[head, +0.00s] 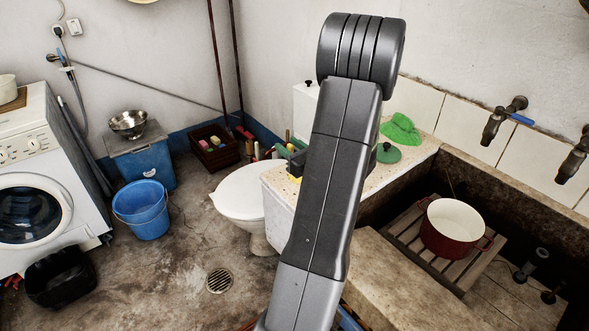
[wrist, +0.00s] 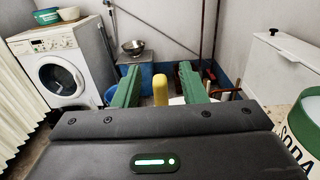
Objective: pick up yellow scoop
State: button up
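A yellow upright piece (wrist: 160,91), which looks like the yellow scoop, shows in the middle of the wrist view. My gripper (wrist: 159,72) has its two green fingers spread, one on each side of the yellow piece, with clear gaps on both sides. I cannot tell whether the piece is fully between the fingertips or just beyond them. In the head view my arm covers most of the gripper; a green finger part (head: 297,160) shows left of the arm, above the counter end. A small yellow bit (head: 295,179) shows below it, perhaps the scoop.
A tin marked SODA (wrist: 304,122) stands close on the right in the wrist view. A green lid (head: 388,154) and green cloth (head: 400,130) lie on the counter. A red pot (head: 453,232) sits in the trough. A white toilet (head: 241,192) stands left of the counter.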

jog(key=shift+c, duration=0.5)
grip_shut()
